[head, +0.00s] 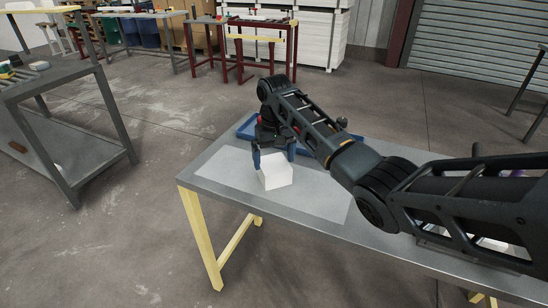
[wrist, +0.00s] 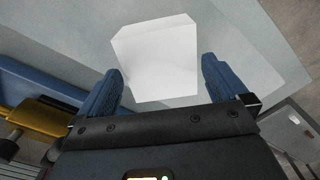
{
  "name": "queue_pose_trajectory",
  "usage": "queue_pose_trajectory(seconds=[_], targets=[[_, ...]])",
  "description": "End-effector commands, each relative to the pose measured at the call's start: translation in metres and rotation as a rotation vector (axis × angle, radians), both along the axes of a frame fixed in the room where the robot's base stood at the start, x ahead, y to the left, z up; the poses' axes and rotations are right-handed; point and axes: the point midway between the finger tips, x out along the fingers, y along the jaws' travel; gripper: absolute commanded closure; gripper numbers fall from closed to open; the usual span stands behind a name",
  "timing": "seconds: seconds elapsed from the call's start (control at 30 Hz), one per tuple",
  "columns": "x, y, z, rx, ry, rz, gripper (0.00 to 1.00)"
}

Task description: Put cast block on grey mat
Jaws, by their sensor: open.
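The cast block is a plain white block (head: 276,172) on the light grey mat (head: 318,201), which lies on the table at its left part. The block also shows in the wrist view (wrist: 158,58), just beyond and partly between the fingers. My gripper (head: 273,158) is open, with one blue finger on each side of the block's near end in the wrist view (wrist: 160,88). The fingers do not appear closed on the block. Whether either finger touches it, I cannot tell.
A blue tray (head: 246,128) lies behind the mat; the wrist view shows its blue edge and a yellow item (wrist: 40,116) beside my gripper. My arm covers much of the table's right side. The mat's front left area is bare, and the table edge (head: 300,227) is close.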

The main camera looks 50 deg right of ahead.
Motion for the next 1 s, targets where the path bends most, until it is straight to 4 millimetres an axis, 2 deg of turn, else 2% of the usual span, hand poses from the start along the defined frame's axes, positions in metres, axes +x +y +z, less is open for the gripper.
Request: queue_pose_trajectory(seconds=[0.17,0.53,0.7,1.0], targets=[[0.001,0.000,0.021,-0.001,-0.004,0.000,0.00],[0.000,-0.002,0.104,-0.002,-0.002,0.000,0.00],[0.000,-0.001,0.118,-0.001,0.000,0.000,0.00],[0.000,-0.001,0.121,0.000,-0.001,0.000,0.00]])
